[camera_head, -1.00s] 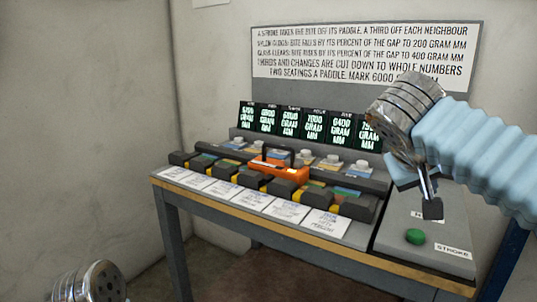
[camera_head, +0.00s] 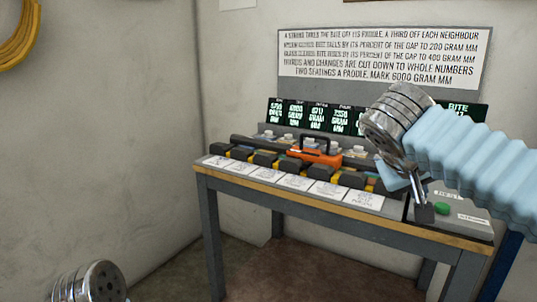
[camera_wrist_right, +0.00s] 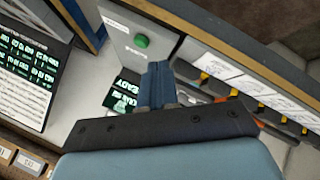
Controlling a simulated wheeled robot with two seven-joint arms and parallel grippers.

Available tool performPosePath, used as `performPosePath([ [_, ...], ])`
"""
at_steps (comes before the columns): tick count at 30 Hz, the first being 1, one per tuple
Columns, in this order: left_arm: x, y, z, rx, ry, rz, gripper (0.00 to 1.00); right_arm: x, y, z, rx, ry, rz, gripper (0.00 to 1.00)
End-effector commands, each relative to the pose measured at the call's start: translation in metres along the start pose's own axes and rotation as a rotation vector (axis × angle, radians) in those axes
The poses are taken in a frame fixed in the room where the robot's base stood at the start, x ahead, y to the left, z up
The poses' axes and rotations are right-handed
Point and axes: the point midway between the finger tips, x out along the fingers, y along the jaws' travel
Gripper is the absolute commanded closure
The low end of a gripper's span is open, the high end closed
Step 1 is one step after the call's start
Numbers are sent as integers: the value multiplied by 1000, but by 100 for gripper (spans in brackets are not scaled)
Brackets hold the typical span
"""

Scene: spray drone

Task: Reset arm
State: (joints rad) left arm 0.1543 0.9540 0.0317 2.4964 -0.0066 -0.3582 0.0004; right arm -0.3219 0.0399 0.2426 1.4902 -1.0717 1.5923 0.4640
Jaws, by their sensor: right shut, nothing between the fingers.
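My right gripper (camera_head: 424,212) hangs in front of the bench's right end, and its fingers are shut with nothing between them. In the head view it overlaps the grey box with the green button (camera_head: 442,208); I cannot tell whether it touches it. In the right wrist view the closed fingers (camera_wrist_right: 158,86) point toward the bench, with the green button (camera_wrist_right: 141,41) to their upper left, apart from them. Of my left arm only a chrome joint shows at the bottom left of the head view; its gripper is out of view.
The bench (camera_head: 330,222) carries a row of dark blocks, white cards (camera_head: 297,182) and an orange tool with a black handle (camera_head: 315,157). Lit green displays (camera_head: 316,117) stand behind, below a text sign (camera_head: 380,60). Yellow hose (camera_head: 18,40) hangs at left. Floor left of the bench is clear.

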Motion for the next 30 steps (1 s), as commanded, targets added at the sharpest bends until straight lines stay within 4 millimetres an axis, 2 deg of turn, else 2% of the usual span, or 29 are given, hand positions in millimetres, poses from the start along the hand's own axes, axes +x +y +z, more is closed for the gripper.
performPosePath([
  [7,0,0,0,1,0,0,58,30,-38,-2,-80,-14,-61,100],
  [11,0,0,0,1,0,0,58,53,-69,-1,-140,-26,-116,100],
  [16,0,0,0,1,0,0,58,95,-126,10,-235,-56,-227,100],
  [19,0,0,0,1,0,0,58,128,-171,26,-293,-87,-325,100],
  [23,0,0,0,1,0,0,58,179,-247,73,-353,-158,-510,100],
  [24,0,0,0,1,0,0,58,195,-272,93,-360,-185,-577,100],
  [26,0,0,0,1,0,0,58,216,-308,127,-351,-228,-679,100],
  [27,0,0,0,1,0,0,58,229,-331,153,-333,-261,-744,100],
  [29,0,0,0,1,0,0,58,245,-361,194,-287,-312,-835,100],
  [30,0,0,0,0,0,0,58,254,-379,222,-241,-346,-888,100],
])
